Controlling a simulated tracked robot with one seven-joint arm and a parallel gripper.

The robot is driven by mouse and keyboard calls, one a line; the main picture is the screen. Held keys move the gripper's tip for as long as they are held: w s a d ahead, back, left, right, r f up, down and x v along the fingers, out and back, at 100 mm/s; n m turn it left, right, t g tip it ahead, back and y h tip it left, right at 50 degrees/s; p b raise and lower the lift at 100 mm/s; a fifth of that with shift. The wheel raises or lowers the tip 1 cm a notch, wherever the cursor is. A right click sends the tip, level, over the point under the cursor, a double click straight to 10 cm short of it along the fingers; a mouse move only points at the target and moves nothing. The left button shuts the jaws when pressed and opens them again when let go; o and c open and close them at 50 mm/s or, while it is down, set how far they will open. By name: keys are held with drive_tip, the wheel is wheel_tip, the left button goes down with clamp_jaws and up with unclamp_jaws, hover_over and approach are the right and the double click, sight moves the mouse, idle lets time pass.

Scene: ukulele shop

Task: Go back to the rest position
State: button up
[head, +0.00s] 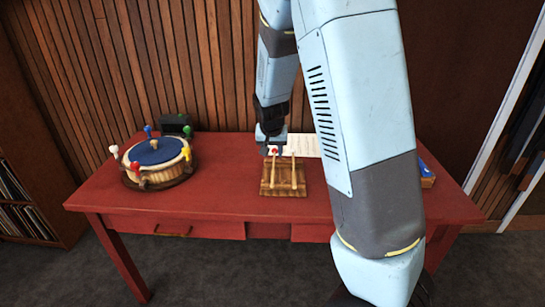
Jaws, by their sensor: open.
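My gripper (271,150) points down above the back edge of a small slatted wooden rack (283,188) on the red table (225,190). Its fingers are small and partly dark in this view; they are open. A small red-and-white tip (273,150) shows right by the fingers, and I cannot tell whether it touches them. Two pale sticks (294,175) lie on the rack, side by side. My arm covers the right part of the table.
A round wooden drum-like piece with a blue top (154,152) and several coloured knobs stands at the left. A dark box (177,124) is behind it. A white sheet (305,146) lies behind the rack. A blue item (424,170) is at the right. A slatted wall (190,60) closes the back.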

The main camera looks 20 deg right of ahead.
drive_tip(key=s+d+r+n+y, duration=0.1)
drive_tip(key=s+d+r+y, duration=0.1)
drive_tip(key=s+r, duration=1.3)
drive_tip(key=s+r+n+t, duration=0.1)
drive_tip(key=s+r, duration=0.5)
drive_tip(key=s, duration=1.1)
drive_tip(key=shift+d+r+n+h, duration=0.2)
drive_tip(key=shift+n+h, duration=0.1)
drive_tip(key=shift+n, duration=0.5)
